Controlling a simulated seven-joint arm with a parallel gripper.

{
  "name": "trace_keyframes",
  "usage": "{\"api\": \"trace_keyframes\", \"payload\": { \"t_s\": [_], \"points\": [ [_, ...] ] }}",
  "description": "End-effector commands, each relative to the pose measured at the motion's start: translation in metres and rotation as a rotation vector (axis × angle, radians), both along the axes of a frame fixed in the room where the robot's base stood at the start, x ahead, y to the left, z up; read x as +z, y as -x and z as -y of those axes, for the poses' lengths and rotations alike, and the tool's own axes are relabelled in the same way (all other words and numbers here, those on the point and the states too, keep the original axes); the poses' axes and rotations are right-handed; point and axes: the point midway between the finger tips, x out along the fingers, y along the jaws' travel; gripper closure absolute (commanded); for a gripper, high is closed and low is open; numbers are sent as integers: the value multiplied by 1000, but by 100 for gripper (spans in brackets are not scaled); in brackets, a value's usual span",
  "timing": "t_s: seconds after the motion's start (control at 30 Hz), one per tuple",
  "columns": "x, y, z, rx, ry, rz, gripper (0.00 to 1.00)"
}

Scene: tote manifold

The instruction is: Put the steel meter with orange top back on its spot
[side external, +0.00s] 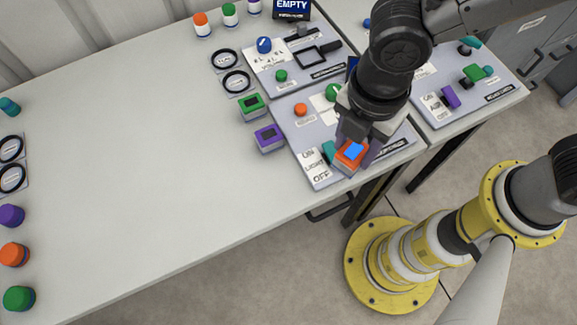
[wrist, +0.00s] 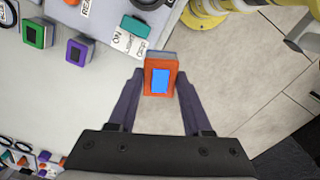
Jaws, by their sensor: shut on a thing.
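The steel meter with orange top (side external: 350,155) has a blue screen. My gripper (side external: 357,150) is shut on it, with a dark finger on each side, over the near edge of the panel with ON and OFF labels. In the wrist view the orange-topped meter (wrist: 160,77) sits between the fingertips of my gripper (wrist: 160,85), with floor showing around it. The green-topped meter (side external: 251,106) and the purple-topped meter (side external: 269,138) stand in a row on the table, left of the panel. I cannot tell the meter's exact height.
The panel (side external: 318,175) carries a teal switch (side external: 328,151) close to the held meter, and an orange knob (side external: 301,109). Another panel (side external: 258,82) lies behind it, beside black rings (side external: 236,81).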

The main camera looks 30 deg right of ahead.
Motion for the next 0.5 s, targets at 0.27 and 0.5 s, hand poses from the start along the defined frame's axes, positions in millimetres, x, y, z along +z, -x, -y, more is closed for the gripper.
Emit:
{"api": "trace_keyframes", "payload": {
  "t_s": [0.27,0.5],
  "points": [
    [-29,-36,-47,-1,1,-1,100],
    [-68,-54,-72,-1,0,-1,100]
  ]
}}
